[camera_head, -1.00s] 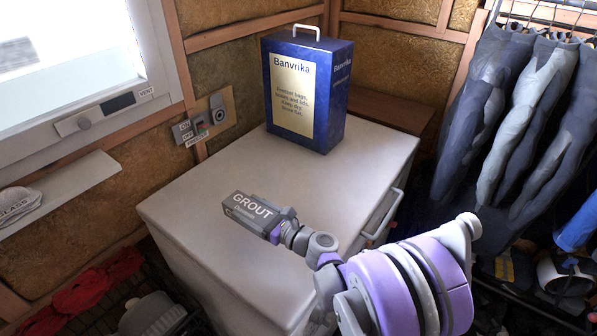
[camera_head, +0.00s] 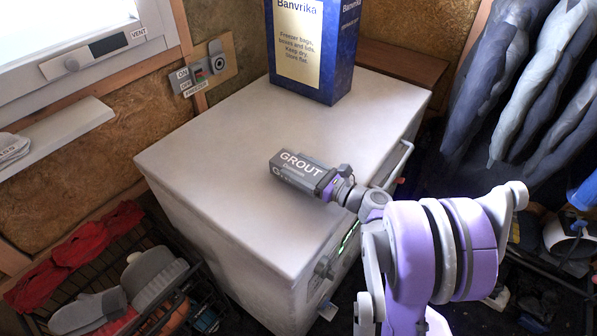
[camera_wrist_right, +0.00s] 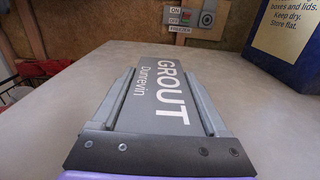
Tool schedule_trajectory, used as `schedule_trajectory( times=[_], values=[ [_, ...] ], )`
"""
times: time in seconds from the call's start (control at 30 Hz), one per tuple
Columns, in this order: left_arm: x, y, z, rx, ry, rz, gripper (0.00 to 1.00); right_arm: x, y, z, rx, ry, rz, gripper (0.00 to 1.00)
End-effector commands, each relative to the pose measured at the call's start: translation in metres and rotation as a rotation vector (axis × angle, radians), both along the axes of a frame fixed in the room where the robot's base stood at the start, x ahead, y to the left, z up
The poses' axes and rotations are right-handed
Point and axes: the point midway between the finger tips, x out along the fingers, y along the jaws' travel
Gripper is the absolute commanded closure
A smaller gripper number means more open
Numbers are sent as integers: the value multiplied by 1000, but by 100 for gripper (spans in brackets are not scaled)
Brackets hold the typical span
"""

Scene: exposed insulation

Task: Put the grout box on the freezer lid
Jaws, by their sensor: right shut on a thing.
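The grout box (camera_head: 300,170) is a small dark grey box with white GROUT lettering. It is over the white freezer lid (camera_head: 210,150), near its right front part; I cannot tell whether it touches the lid. My right gripper (camera_head: 322,182) is shut on the box. In the right wrist view the box (camera_wrist_right: 165,95) lies between the two grey fingers, its lettered face up, with the lid (camera_wrist_right: 45,115) around it. My left gripper is not in view.
A blue Banvrika box (camera_head: 345,60) stands at the back of the lid. Wetsuits (camera_head: 540,90) hang at the right. A wire basket (camera_head: 150,290) with red and grey gloves stands at the lower left. The lid's left and middle are clear.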

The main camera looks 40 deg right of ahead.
Motion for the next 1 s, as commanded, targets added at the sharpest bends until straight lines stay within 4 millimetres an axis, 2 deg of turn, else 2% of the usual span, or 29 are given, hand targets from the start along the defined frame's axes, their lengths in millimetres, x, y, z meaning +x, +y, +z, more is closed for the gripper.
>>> schedule_trajectory(
  times=[0.1,0.53,0.57,0.6,0.67,1.0],
  values=[
    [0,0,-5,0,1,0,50,0,0,-14,1,-1,0,100],
    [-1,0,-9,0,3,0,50,0,0,-20,1,-1,0,100],
    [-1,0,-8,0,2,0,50,0,0,-20,0,0,0,17],
    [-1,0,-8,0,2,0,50,0,0,-19,0,0,0,10],
    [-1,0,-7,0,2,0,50,0,0,-19,0,0,0,0],
    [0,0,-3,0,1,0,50,-1,-1,-14,0,-1,-1,0]
  ],
)
